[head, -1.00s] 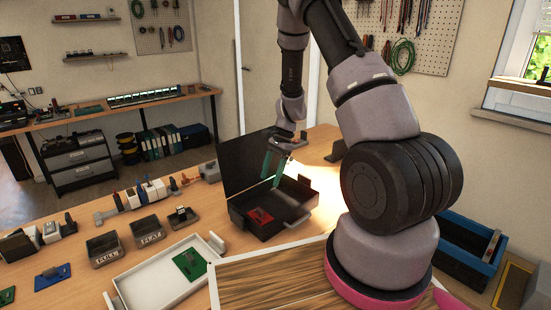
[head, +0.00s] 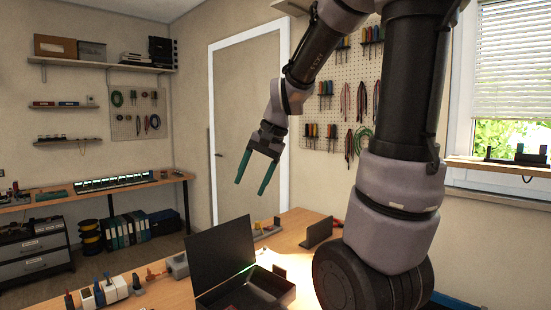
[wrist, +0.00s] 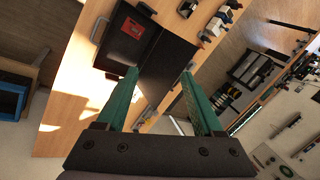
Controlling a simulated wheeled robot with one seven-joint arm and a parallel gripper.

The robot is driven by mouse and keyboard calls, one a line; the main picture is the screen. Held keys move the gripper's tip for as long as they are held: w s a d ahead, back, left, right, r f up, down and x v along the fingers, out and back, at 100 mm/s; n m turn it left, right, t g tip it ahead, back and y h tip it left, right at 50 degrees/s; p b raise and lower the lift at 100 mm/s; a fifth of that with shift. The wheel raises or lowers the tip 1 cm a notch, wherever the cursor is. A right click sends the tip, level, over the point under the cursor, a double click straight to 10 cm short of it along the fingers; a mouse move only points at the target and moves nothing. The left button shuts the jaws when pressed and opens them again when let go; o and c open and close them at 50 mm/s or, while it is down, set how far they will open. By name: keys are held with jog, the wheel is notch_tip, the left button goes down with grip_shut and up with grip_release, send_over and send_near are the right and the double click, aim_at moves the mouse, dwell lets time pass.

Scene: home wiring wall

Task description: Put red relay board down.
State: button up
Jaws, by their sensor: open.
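The red relay board (wrist: 133,27) lies inside the open black case (wrist: 115,55), as the wrist view shows. In the head view the case's raised lid (head: 220,258) shows at the bottom, and the case floor is mostly cut off by the picture edge. My gripper (head: 251,188) hangs in the air well above the case. Its green fingers are apart with nothing between them. In the wrist view my gripper (wrist: 159,73) points down past the case, clear of the board.
The case stands on a wooden table (head: 296,232). A blue bin (wrist: 12,98) shows at the left of the wrist view.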

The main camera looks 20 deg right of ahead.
jog(key=s+r+n+t, duration=0.1)
jog(key=s+r, duration=0.2)
jog(key=s, duration=0.3)
jog(key=s+d+r+n+t+h, duration=0.1)
jog(key=s+r+n+t, duration=0.1)
jog(key=s+r, duration=0.2)
jog(key=shift+s+d+r+t+h, duration=0.15)
jog(key=shift+s+d+t+h, duration=0.15)
jog(key=shift+s, duration=0.55)
